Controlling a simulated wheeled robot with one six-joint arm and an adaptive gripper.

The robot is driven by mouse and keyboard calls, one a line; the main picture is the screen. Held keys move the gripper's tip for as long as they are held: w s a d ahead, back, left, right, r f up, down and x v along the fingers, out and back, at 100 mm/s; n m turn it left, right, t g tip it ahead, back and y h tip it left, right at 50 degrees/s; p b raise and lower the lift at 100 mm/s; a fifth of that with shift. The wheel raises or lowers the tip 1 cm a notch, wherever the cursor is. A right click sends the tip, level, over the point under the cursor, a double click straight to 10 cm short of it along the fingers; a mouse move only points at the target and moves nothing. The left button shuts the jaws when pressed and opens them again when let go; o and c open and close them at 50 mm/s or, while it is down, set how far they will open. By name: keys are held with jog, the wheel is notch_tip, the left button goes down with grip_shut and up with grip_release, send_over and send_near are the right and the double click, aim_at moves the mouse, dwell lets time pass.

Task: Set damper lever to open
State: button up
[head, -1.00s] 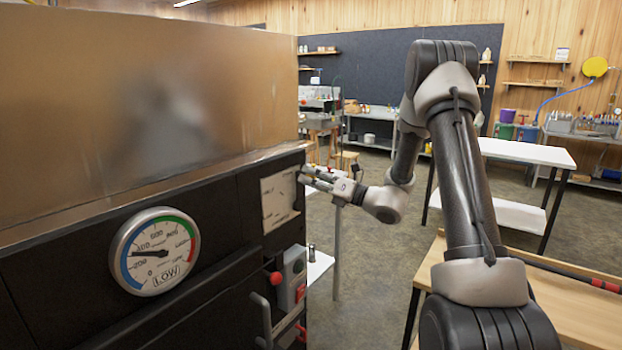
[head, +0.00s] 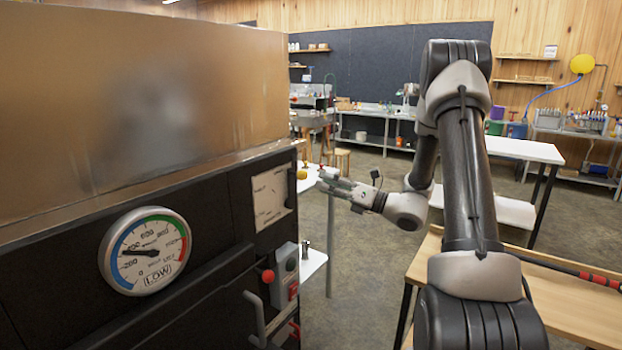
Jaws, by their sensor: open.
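The evaporator's dark front (head: 215,215) fills the left side. A white marked plate (head: 271,195) is on its far end. A small yellow knob (head: 302,174) shows beside the plate's upper right edge; it may be the end of the damper lever, but the shaft and its setting cannot be made out. My gripper (head: 322,178) is open and empty, just right of the yellow knob, its fingers pointing left toward it. A small gap seems to lie between them; contact cannot be judged for sure.
A round gauge (head: 145,251) reads in its low range. A red ball knob (head: 267,276), a grey handle (head: 256,318) and a grey switch box (head: 287,272) stick out below the plate. A wooden table (head: 550,290) stands right; open floor lies between.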

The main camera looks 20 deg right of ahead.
jog(key=v, duration=0.4)
dwell(0.4)
